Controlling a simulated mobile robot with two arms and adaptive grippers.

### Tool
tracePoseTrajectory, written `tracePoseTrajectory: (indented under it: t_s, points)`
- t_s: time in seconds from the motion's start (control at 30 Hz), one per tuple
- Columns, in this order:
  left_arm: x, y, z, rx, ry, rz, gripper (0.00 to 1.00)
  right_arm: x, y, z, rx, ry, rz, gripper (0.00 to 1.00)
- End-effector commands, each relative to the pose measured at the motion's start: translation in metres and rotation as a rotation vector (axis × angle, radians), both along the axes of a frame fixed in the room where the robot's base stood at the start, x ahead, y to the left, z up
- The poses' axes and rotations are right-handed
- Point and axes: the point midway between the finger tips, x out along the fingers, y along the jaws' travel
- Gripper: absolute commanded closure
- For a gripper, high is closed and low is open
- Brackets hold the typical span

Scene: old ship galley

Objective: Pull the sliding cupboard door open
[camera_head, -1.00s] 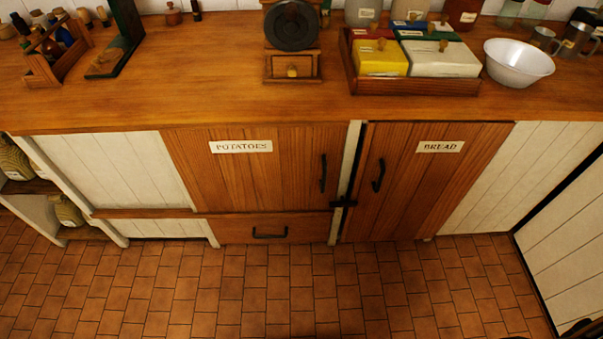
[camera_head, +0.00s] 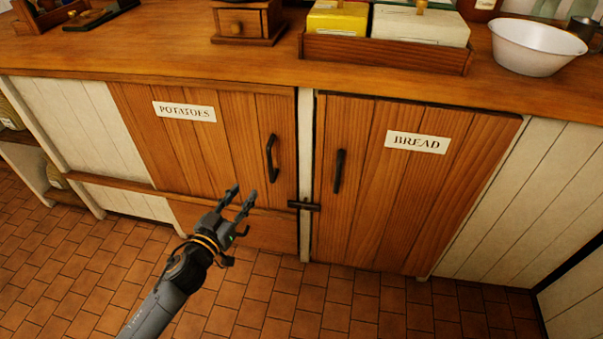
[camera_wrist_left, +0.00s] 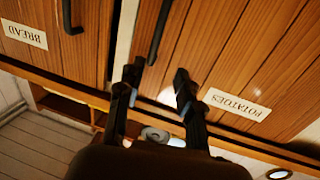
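The wooden cupboard door labelled POTATOES (camera_head: 220,140) stands left of the white post, with a black vertical handle (camera_head: 271,158) near its right edge. A white plank panel (camera_head: 75,125) is to its left. The door looks closed. My left gripper (camera_head: 240,192) is open and empty, in front of the door's lower part, below and left of the handle. In the left wrist view, which is upside down, the same handle (camera_wrist_left: 160,30) is beyond the open fingertips, not between them. My right gripper is not in view.
A wooden BREAD door (camera_head: 400,190) with its own handle (camera_head: 340,171) is right of the post. A black latch (camera_head: 303,205) crosses the post. A drawer front (camera_head: 262,229) is below the POTATOES door. The wooden counter (camera_head: 150,50) overhangs above; tiled floor lies in front.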

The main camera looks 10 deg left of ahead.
Motion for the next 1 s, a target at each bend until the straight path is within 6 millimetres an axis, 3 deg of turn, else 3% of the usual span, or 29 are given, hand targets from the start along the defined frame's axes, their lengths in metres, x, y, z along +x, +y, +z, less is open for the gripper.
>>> tracePoseTrajectory:
  t_s: [0.27, 0.7, 1.0]
  points:
    - [0.017, -0.007, 0.012, -0.006, -0.031, -0.014, 0.64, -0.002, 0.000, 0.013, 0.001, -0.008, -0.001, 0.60]
    - [0.100, -0.027, 0.011, -0.007, -0.030, -0.011, 0.64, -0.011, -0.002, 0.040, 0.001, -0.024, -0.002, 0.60]
    - [0.132, -0.034, 0.010, -0.007, -0.027, -0.012, 0.64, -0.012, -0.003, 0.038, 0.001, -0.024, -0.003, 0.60]
